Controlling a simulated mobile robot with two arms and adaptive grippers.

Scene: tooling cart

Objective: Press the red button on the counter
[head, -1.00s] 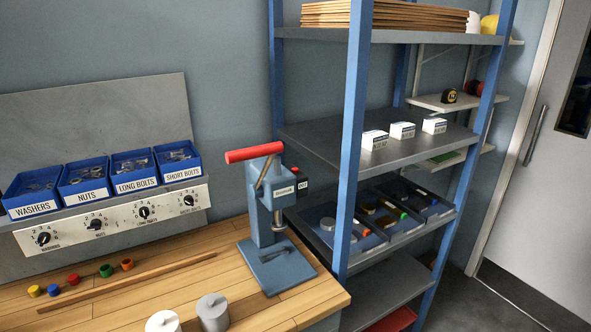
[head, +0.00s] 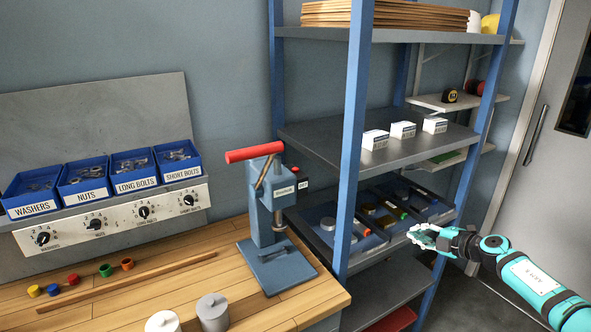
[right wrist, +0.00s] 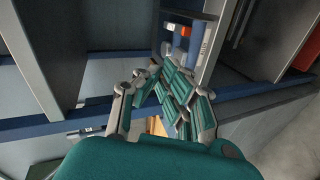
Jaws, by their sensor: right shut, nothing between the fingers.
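The red button (head: 73,280) is a small knob on the wooden counter (head: 190,292), at the left of the head view. It stands in a row with a yellow (head: 34,291), a blue (head: 53,290), a green (head: 106,271) and an orange knob (head: 127,264). My right gripper (head: 412,235) is at the right, in front of the blue shelving, far from the red button. It is shut and empty; its fingers (right wrist: 155,68) also show in the right wrist view. My left gripper is not in view.
A press with a red handle (head: 254,153) stands on the counter's right end, between my right gripper and the knobs. Blue bins (head: 82,187) hang behind. A blue shelf post (head: 352,140) rises beside the counter.

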